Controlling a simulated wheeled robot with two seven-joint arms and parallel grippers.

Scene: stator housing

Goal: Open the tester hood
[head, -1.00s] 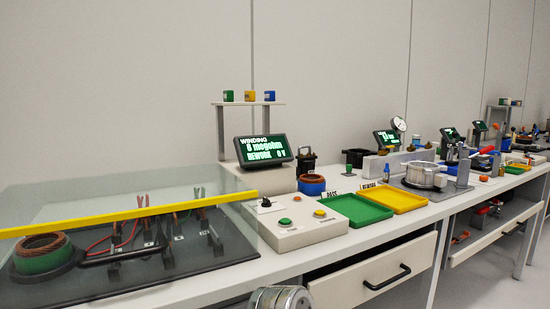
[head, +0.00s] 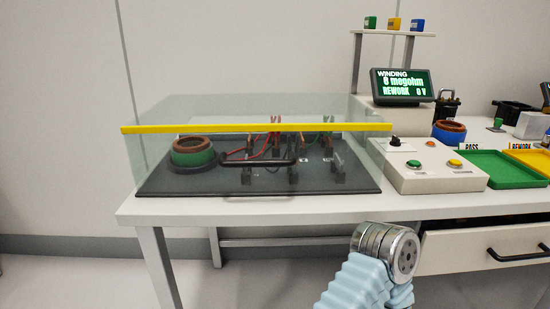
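The tester hood (head: 160,150) is a clear box with a yellow strip (head: 255,128) along its upper front edge. It is down over the black tester base (head: 330,180) on the white bench. A black bar handle (head: 257,163) shows at the front of the hood. Under the hood, a green and copper-coloured wound stator (head: 193,155) sits at the left, and several clips with red and black leads stand to its right. A part of my arm with a metal joint and pale blue sleeve shows at the bottom, in front of the bench. Neither gripper shows.
A control box (head: 432,172) with green and yellow buttons stands right of the hood. A display (head: 402,85) reads "WINDING 8 megohm REWORK 0 V". Green (head: 505,168) and yellow trays lie farther right. A drawer (head: 480,245) is below. The floor left of the bench is clear.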

